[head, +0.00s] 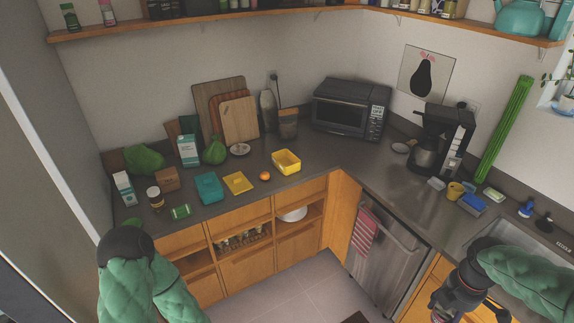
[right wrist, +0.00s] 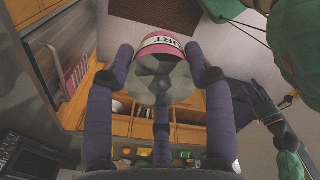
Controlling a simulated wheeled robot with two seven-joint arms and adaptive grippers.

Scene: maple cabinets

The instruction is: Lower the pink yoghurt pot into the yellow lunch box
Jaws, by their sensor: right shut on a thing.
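The pink yoghurt pot (right wrist: 160,55) with a white lettered band is between the fingers of my right gripper (right wrist: 163,78), which is shut on it. In the head view my right gripper (head: 445,303) is low at the right, in front of the cabinets and well away from the lunch box. I cannot clearly make out the pot there. The yellow lunch box (head: 286,168) stands open on the back counter, left of the microwave. My left arm enters the head view at lower left with its gripper out of frame. A dark gripper, seemingly my left (right wrist: 250,108), shows at right in the wrist view, its opening unclear.
Left of the lunch box are an orange (head: 265,176), a flat yellow container (head: 237,182) and a teal box (head: 209,188). Cutting boards (head: 239,120) and a plate stand behind. The microwave (head: 350,106) is at right. Counter in front of the microwave is clear.

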